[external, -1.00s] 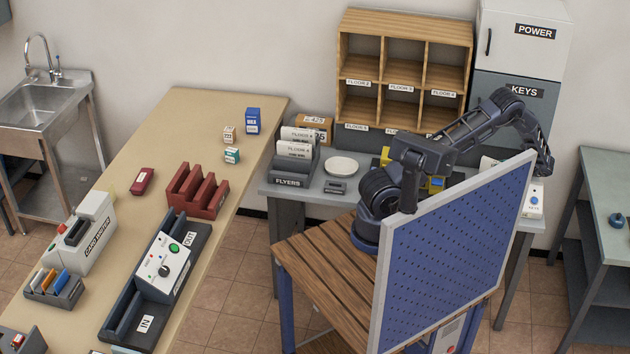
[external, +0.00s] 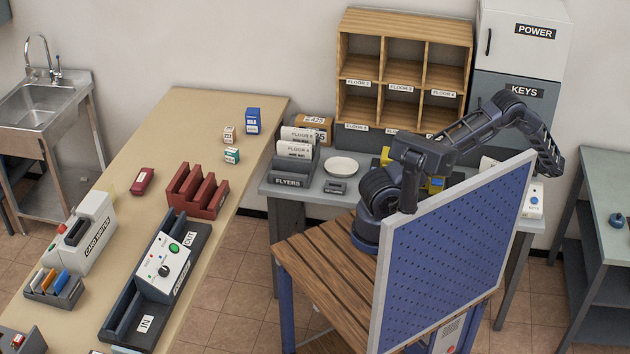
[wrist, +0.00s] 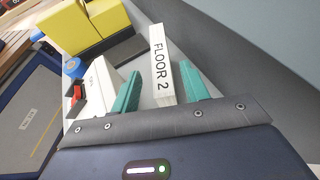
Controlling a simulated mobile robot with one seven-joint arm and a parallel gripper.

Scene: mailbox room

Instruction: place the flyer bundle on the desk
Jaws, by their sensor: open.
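A white bundle labelled FLOOR 2 (wrist: 161,65) is in the wrist view, ahead of my gripper (wrist: 160,72). My gripper's teal fingers are apart, one on each side of the bundle's near end in the picture; I cannot tell whether they touch it. In the external view my gripper is hidden behind the blue pegboard. More white bundles with floor labels (external: 298,142) stand in the grey FLYERS rack (external: 287,181). The rack is on the left end of the grey desk (external: 312,190). A long beige table (external: 205,123) is at the left.
A yellow object (wrist: 85,28), a blue round piece (wrist: 74,67) and another white block (wrist: 98,84) lie close left of the fingers. A white dish (external: 341,166) sits on the grey desk. The blue pegboard (external: 455,250) stands in front of my arm.

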